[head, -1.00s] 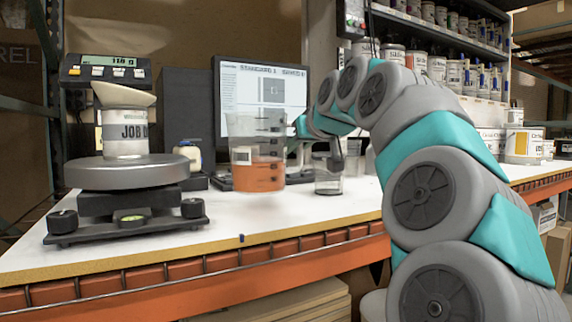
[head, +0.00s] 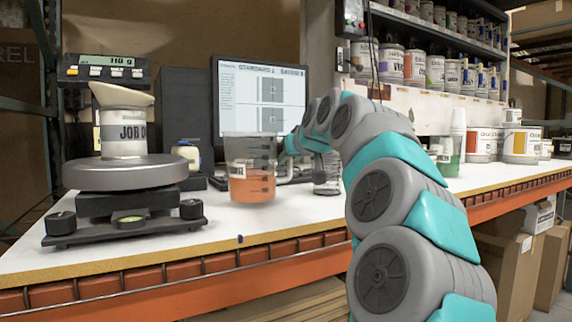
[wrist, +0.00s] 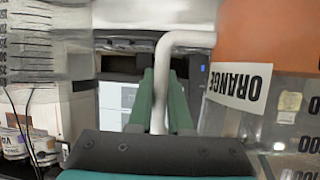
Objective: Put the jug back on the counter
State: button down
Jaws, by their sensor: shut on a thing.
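The jug (head: 251,175) is a clear, graduated vessel with orange liquid in its lower part. It is upright, left of my gripper (head: 284,148) in the head view. Its base is at or just above the white counter (head: 300,215); I cannot tell whether it touches. In the wrist view my gripper (wrist: 160,85) has its green fingers shut around the pale jug handle (wrist: 185,38). There the jug body (wrist: 250,45), labelled ORANGE, fills the right side upside down. My arm partly hides the counter right of the jug.
A scale (head: 125,175) bearing a white JOB container (head: 123,132) stands left. A small clear vessel (head: 326,178) is just right of the jug. A monitor (head: 262,95) stands behind. Cans fill the right shelves. The counter in front of the jug is clear.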

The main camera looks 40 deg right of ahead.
jog(key=shift+f, duration=0.35)
jog(key=shift+f, duration=0.2)
jog(key=c, duration=0.8)
grip_release()
jog(key=shift+c, duration=0.2)
jog(key=shift+r, duration=0.1)
jog(key=shift+r, duration=0.15)
jog(key=v, duration=1.2)
